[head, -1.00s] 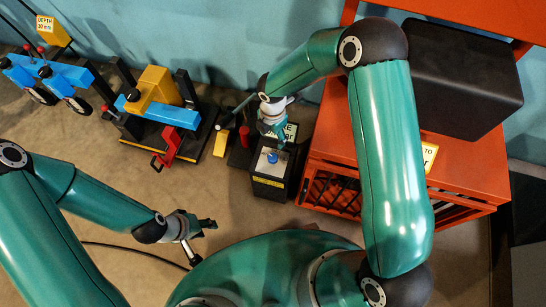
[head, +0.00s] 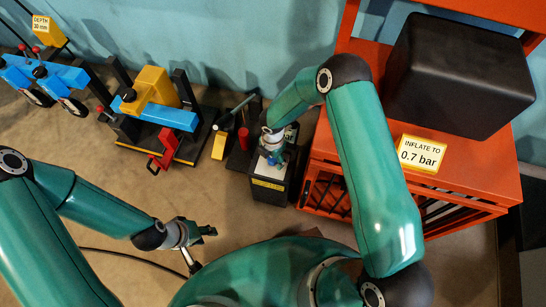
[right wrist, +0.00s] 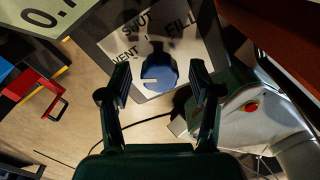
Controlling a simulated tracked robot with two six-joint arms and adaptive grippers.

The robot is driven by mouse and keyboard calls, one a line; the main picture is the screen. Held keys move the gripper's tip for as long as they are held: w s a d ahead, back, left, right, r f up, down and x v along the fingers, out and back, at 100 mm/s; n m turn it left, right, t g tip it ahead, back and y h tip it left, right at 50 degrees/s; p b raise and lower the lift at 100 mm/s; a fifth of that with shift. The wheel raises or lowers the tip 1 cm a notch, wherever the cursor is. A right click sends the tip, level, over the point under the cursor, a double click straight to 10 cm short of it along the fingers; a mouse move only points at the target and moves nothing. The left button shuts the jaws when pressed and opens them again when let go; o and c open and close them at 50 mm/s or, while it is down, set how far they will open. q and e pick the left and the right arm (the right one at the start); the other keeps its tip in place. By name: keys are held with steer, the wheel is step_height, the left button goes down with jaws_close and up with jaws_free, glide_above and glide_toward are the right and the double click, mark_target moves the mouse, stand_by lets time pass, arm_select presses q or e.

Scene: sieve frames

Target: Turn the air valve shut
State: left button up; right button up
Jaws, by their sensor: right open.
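The air valve is a round blue knob (right wrist: 156,72) on a pale plate (right wrist: 198,50) marked SHUT, FILL and VENT. A white mark on the knob lies roughly level, on its left half. The plate tops a black box (head: 268,190) beside the orange cabinet. My right gripper (right wrist: 160,88) is open, its two fingers on either side of the knob in the wrist view, not visibly touching it. In the head view my right gripper (head: 272,155) is over the box and hides most of the knob. My left gripper (head: 207,231) hangs over the floor, away from the valve.
The orange cabinet (head: 465,180) with a black block (head: 460,75) and an "INFLATE TO 0.7 bar" sign (head: 418,154) stands right of the valve box. A yellow and blue rig (head: 150,110) with a red handle (head: 162,150) stands left. A dark cable crosses the floor.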

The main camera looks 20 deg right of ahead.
steer(key=c, duration=1.1)
steer(key=shift+s+d, duration=0.1)
steer(key=shift+c, duration=0.2)
